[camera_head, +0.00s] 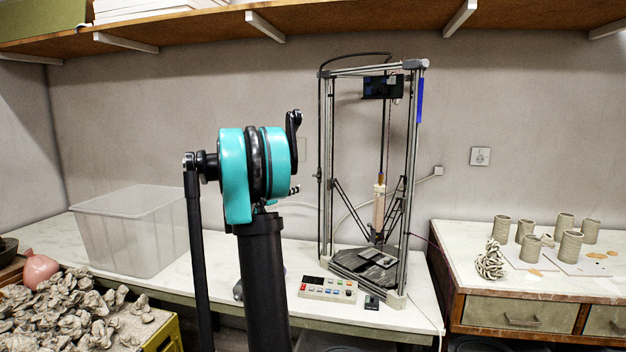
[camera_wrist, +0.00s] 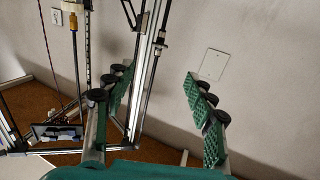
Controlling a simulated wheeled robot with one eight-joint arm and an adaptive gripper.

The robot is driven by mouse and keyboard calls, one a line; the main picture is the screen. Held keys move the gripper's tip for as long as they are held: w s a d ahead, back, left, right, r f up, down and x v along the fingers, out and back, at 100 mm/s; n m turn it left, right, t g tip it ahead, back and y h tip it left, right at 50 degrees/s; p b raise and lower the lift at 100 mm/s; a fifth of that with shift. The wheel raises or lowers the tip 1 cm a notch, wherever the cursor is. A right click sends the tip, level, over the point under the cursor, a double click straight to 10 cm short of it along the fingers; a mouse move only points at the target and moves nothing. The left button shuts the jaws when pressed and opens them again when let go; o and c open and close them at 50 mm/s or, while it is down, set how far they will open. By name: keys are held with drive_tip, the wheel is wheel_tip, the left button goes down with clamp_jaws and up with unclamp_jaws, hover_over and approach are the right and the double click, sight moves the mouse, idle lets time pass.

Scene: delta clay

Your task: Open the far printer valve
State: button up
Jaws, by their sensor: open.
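The clay printer (camera_head: 325,160) is a tall metal frame on the white bench, with a pale clay tube (camera_head: 379,207) hanging in its middle. I cannot make out a valve on it for certain in either view. In the wrist view, which looks upside down, part of the printer frame (camera_wrist: 152,70) runs behind and beside the left finger. My gripper (camera_wrist: 155,82) is open, with two green ridged fingers set wide apart and nothing seen between them but frame and wall. In the head view my arm stands left of the printer and hides most of the gripper.
A control panel with coloured buttons (camera_head: 328,289) lies before the printer. A clear plastic bin (camera_head: 130,230) stands left, near a heap of clay lumps (camera_head: 75,310). Several clay cups (camera_head: 571,247) stand on the right cabinet. A wooden shelf (camera_head: 350,20) runs overhead.

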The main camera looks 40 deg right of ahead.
sight(316, 176)
drive_tip(key=x, duration=1.8)
drive_tip(key=shift+w+r, duration=0.1)
drive_tip(key=shift+r, duration=0.3)
drive_tip(key=c, duration=1.2)
